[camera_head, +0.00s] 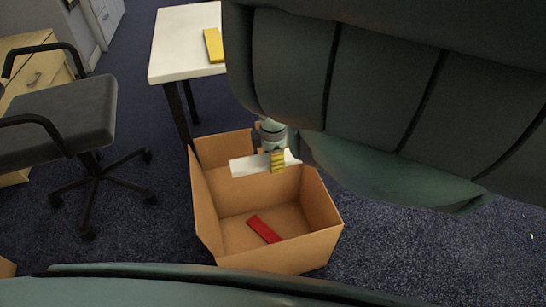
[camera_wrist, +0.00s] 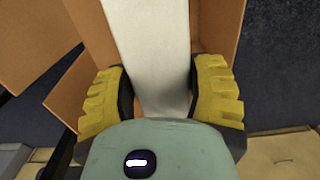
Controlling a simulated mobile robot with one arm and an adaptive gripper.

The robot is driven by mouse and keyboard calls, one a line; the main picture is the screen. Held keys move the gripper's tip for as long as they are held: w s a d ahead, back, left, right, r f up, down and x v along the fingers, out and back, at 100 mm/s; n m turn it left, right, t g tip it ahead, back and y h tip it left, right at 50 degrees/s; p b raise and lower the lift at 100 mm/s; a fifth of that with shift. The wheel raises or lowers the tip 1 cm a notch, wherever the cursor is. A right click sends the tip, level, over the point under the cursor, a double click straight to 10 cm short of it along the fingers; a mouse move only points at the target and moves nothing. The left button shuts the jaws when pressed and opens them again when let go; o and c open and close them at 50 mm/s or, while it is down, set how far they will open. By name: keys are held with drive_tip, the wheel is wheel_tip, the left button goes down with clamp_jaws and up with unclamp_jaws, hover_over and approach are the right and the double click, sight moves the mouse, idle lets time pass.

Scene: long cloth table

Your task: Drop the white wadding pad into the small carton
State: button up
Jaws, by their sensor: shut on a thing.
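The white wadding pad (camera_head: 248,166) is a flat white strip held over the small carton. In the wrist view the pad (camera_wrist: 152,50) runs up between the two yellow-padded fingers. My gripper (camera_head: 277,160) is shut on the pad, with yellow finger pads (camera_wrist: 160,95) on either side of it. The small carton (camera_head: 206,213) is an open brown cardboard box on the floor. A red flat piece lies inside on its bottom. The pad and gripper hide part of the carton's far side.
A red strip (camera_head: 264,229) lies in the carton. A white table (camera_head: 184,43) with a yellow block (camera_head: 213,45) stands behind. A dark office chair (camera_head: 65,118) and a wooden drawer unit (camera_head: 33,75) are at left. Blue carpet (camera_head: 400,255) is clear at right.

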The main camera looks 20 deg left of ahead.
drive_tip(key=o, duration=1)
wheel_tip(320, 180, up, 10)
drive_tip(key=shift+w+d+f, duration=0.1)
drive_tip(key=shift+w+f, duration=0.05)
drive_tip(key=shift+r, duration=1.15)
